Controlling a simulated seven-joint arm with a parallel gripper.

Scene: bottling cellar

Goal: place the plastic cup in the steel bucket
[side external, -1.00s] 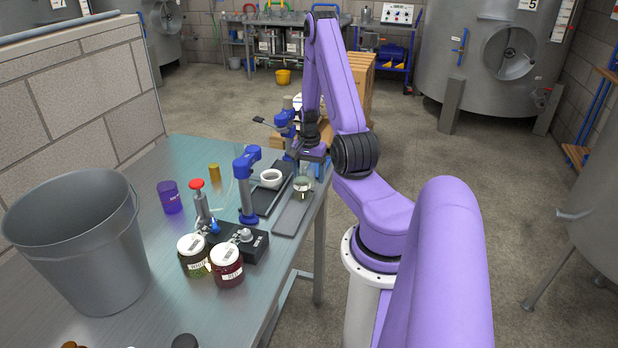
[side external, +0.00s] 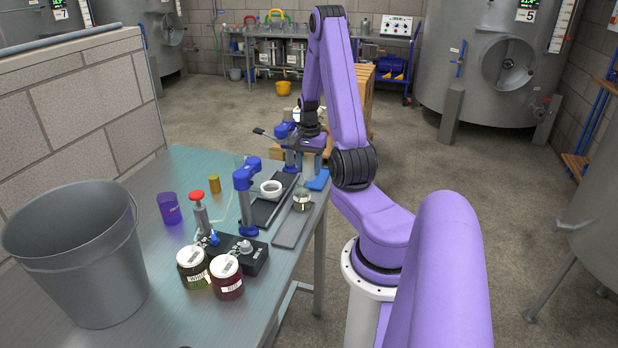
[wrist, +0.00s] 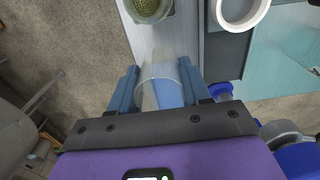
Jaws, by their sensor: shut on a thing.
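My gripper (wrist: 158,82) is shut on a clear, translucent plastic cup (wrist: 156,70), with a blue-grey finger on each side of it. In the side external view the cup (side external: 309,163) hangs under my gripper (side external: 308,152) at the table's far right corner, above a blue patch (side external: 318,181). Blue also shows through the cup in the wrist view. The grey steel bucket (side external: 72,262) stands upright at the near left of the table, well away from my gripper. Its visible inside looks empty; its floor is hidden.
Between cup and bucket stand a blue-headed post (side external: 247,195), a red-knobbed pump (side external: 199,212), two lidded jars (side external: 226,278), a purple cup (side external: 169,208) and a small amber cylinder (side external: 214,184). A white bowl (side external: 271,188) and a glass jar (side external: 302,200) sit nearer my gripper.

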